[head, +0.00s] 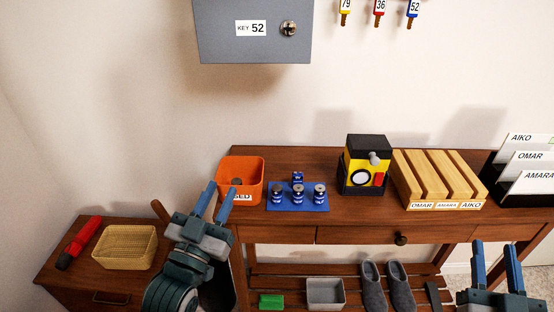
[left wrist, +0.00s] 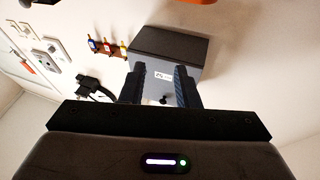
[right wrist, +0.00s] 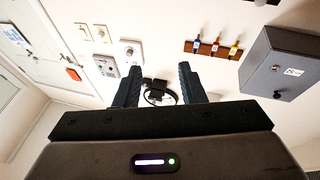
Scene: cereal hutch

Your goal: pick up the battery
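Several small dark-and-blue cylinders that look like batteries (head: 298,195) stand on a blue mat (head: 309,208) on the wooden table. A small blue item (head: 298,177) is behind them. An orange bin (head: 255,169) stands left of the mat; its label is partly hidden and ends in "ED", and a dark round thing is inside. My left gripper (head: 223,188) is open and empty in front of the bin, apart from the batteries. My right gripper (head: 495,243) is open and empty at the lower right. The wrist views show only the wall side, no batteries.
A yellow-and-black device (head: 365,165) and a wooden slatted rack (head: 438,180) stand right of the mat. A wicker basket (head: 126,247) and a red flashlight (head: 78,243) are on the low left cabinet. A grey key box (head: 252,50) hangs above. Slippers (head: 374,287) lie on the lower shelf.

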